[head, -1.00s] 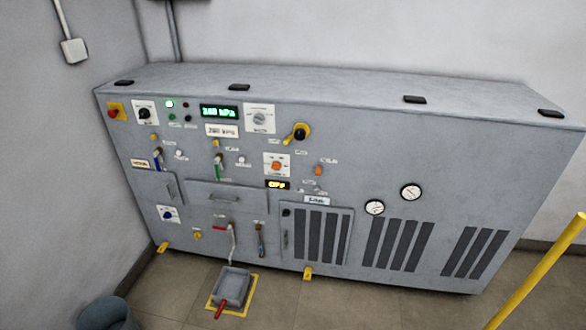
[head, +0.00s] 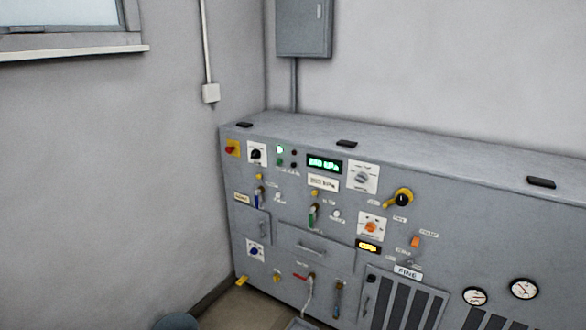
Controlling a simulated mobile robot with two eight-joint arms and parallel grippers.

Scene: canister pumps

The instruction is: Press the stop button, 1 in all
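A grey machine cabinet (head: 275,222) stands against the wall at the right. Right of a black rotary switch (head: 256,154) are a lit green lamp (head: 280,149) and a dark lamp (head: 294,152). Below them sit a small green button (head: 280,162) and a small dark button (head: 294,165). The labels here are too small to read, so I cannot tell which one is marked stop. Neither of my grippers is in view.
A green display (head: 324,166), several knobs, levers and gauges (head: 523,288) cover the front. A grey box (head: 303,28) hangs on the back wall. A dark round bin (head: 177,321) stands at the bottom. Some bare floor (head: 237,308) shows beside the cabinet.

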